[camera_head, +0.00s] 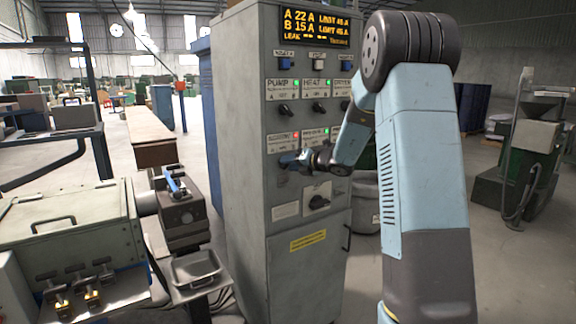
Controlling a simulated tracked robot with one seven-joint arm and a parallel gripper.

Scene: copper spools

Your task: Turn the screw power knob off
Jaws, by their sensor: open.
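The grey control cabinet (238,150) stands in the middle with rows of dark knobs. The pump knob (283,109) and heat knob (319,107) have green lights above them. A third upper knob (345,105) is partly behind my arm. I cannot tell which knob is the screw power knob. My gripper (287,159) is open in front of the lower left position and hides any knob there. I cannot tell whether it touches anything.
A lit display (316,27) tops the cabinet. A rotary switch (319,201) and a door handle (347,237) sit lower. A machine with a metal tray (195,268) stands close on the left. A grey bin (366,205) is behind my arm.

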